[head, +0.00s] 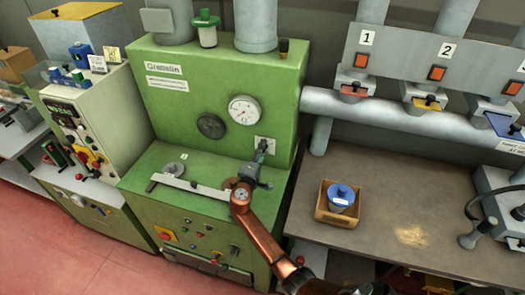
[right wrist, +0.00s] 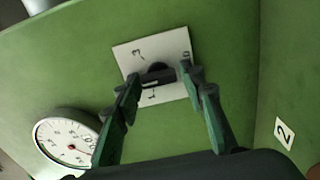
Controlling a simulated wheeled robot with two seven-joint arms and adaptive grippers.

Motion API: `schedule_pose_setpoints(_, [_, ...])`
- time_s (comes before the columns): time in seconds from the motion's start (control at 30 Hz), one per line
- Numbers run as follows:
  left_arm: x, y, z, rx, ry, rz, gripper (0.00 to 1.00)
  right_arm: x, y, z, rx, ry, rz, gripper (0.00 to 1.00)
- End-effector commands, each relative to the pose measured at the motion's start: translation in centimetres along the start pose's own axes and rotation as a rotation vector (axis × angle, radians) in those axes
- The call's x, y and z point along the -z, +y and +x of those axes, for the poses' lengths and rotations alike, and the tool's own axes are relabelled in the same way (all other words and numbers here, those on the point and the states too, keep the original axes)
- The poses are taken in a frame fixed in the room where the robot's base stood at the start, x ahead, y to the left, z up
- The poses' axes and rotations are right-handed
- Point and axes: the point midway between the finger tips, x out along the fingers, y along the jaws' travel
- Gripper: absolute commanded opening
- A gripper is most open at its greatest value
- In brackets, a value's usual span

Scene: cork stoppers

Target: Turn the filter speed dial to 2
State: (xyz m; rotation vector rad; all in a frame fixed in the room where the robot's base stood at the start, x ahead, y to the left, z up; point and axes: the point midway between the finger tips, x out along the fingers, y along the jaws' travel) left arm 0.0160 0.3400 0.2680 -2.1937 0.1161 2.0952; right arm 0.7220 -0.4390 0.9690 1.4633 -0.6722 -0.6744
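The dial is a dark knob (right wrist: 158,73) with a bar grip on a white numbered plate (right wrist: 127,57) on the green machine's upright panel. A 3 and a 1 can be read; the other marks are partly covered by my fingers, and the knob's setting is unclear. In the head view the plate (head: 264,144) sits right of the round gauge. My right gripper (right wrist: 159,80) is at the knob, its fingers apart on either side of it; I cannot tell if they touch it. It also shows in the head view (head: 262,153). My left gripper is out of view.
A white-faced gauge (head: 244,110) and a dark round disc (head: 211,126) are left of the plate. A grey bar (head: 188,186) lies on the green ledge. The brown bench (head: 370,200) at right holds a wooden box (head: 336,217) with a blue-lidded jar (head: 341,194).

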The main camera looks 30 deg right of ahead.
Motion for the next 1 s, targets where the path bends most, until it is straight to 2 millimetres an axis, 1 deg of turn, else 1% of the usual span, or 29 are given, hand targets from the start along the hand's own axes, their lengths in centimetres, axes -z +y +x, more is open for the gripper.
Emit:
schedule_pose_setpoints(0.03, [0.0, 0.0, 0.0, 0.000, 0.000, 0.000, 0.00, 0.0, 0.0, 0.0, 0.000, -0.001, 0.000, 0.42])
schedule_pose_setpoints(0.13, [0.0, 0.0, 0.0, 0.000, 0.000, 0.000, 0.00, -0.1, 0.0, 0.0, 0.000, -0.001, 0.000, 0.48])
schedule_pose_setpoints(0.37, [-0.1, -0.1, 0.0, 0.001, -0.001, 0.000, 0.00, -0.1, 0.1, 0.0, -0.001, -0.002, 0.001, 0.48])
schedule_pose_setpoints(0.47, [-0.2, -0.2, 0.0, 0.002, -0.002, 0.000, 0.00, -0.1, 0.0, -0.4, 0.000, -0.001, 0.001, 0.48])
schedule_pose_setpoints(0.57, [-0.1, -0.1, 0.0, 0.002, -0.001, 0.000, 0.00, -0.1, -0.1, -1.5, 0.001, 0.000, 0.001, 0.48])
schedule_pose_setpoints(0.67, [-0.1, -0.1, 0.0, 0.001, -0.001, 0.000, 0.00, -0.1, -0.1, -3.4, 0.002, 0.000, 0.003, 0.48])
schedule_pose_setpoints(0.9, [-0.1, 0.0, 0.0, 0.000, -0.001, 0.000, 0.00, -0.1, -0.1, -8.4, 0.002, -0.001, 0.002, 0.48])
schedule_pose_setpoints(1.0, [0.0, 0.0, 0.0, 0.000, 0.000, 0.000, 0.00, -0.1, -0.1, -10.0, 0.002, -0.001, 0.001, 0.48])
